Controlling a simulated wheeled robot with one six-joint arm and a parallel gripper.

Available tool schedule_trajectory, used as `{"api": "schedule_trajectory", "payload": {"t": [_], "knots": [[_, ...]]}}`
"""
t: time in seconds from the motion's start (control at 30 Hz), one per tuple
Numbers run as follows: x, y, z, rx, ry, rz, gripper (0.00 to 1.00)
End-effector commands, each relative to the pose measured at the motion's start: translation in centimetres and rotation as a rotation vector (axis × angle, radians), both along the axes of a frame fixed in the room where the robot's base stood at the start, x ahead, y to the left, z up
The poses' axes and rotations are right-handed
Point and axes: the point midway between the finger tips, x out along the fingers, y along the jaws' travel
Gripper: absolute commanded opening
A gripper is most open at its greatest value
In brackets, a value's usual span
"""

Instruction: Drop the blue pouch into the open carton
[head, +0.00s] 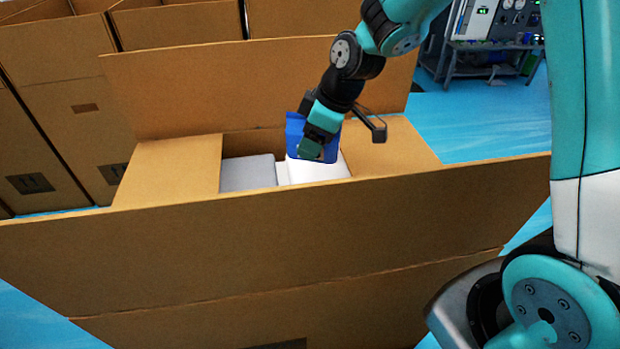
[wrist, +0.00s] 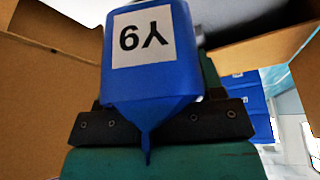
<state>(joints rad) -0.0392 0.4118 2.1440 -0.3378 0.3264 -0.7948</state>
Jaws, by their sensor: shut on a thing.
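The blue pouch (head: 296,130) is in my gripper (head: 318,140), above the opening of the open carton (head: 280,240). In the wrist view the pouch (wrist: 153,75) carries a white label reading "Y9", seen upside down. Its narrow end lies between the two dark jaws of my gripper (wrist: 150,130), which are shut on it. The carton's flaps are spread open. Inside it are a grey box-like item (head: 248,173) and white items (head: 318,168), just below the pouch. I cannot tell whether the pouch touches them.
Several other large brown cartons (head: 50,110) stand behind and to the left. The carton's raised back flap (head: 220,85) rises behind my gripper. A workbench with equipment (head: 490,45) stands at the far right on the blue floor (head: 480,125).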

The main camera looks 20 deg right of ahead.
Motion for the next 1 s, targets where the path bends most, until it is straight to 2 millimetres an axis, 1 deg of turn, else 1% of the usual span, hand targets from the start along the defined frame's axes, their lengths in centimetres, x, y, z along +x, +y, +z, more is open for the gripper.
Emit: {"api": "schedule_trajectory", "payload": {"t": [0.03, 0.1, 0.2, 0.37, 0.6, 0.67, 0.87, 1.0], "knots": [[-0.1, 0.0, -1.6, 0.0, 0.005, 0.0, 0.37], [-0.1, 0.0, -2.9, -0.001, 0.005, -0.001, 0.37], [0.0, 0.0, -4.0, 0.0, 0.002, -0.001, 0.37], [0.0, 0.0, -5.0, -0.001, 0.001, -0.001, 0.37], [0.0, 0.0, -8.5, 0.0, 0.003, 0.0, 0.37], [0.0, 0.0, -8.8, 0.0, 0.0, -0.001, 0.37], [0.0, 0.0, -8.7, 0.0, 0.0, -0.001, 0.37], [0.0, 0.0, -9.2, 0.0, 0.0, -0.001, 0.37]]}}
